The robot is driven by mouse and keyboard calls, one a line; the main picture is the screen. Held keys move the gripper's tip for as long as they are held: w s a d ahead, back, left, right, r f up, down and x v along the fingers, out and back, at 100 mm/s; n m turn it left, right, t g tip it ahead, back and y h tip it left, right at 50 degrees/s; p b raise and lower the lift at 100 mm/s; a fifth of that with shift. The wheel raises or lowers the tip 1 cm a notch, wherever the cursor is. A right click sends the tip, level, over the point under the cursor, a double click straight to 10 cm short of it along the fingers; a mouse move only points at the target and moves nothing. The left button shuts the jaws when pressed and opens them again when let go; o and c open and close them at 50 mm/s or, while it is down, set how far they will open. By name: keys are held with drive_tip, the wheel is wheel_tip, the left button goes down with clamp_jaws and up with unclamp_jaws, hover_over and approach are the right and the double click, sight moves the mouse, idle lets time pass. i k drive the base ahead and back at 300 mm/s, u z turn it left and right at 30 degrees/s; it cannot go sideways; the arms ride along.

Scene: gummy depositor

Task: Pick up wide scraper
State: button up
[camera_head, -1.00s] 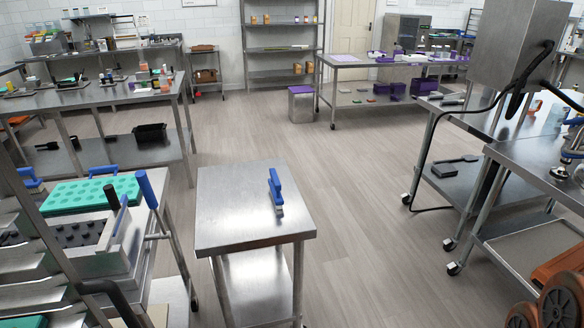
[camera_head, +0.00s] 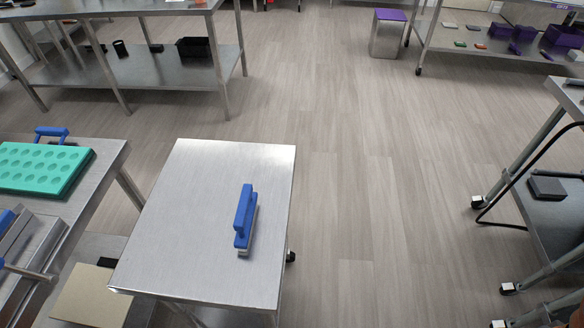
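A scraper with a blue handle and a pale metal edge (camera_head: 244,220) lies on a small steel cart (camera_head: 190,210), right of the middle of its top. It lies lengthwise, pointing away from me, with bare steel around it. It is the only thing on the cart top. My gripper is not in view, so I cannot tell how it stands to the scraper.
On the left, a steel table (camera_head: 105,185) holds a teal mold tray (camera_head: 45,167). A steel workbench with black items on its lower shelf (camera_head: 150,75) stands behind. A purple-lidded bin (camera_head: 388,35) is at the back. Wheeled tables stand at right. The floor (camera_head: 390,180) between is clear.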

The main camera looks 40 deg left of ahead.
sight(246, 213)
drive_tip(key=i, duration=1.75)
drive_tip(key=u, duration=5.7)
drive_tip(key=i, duration=0.55)
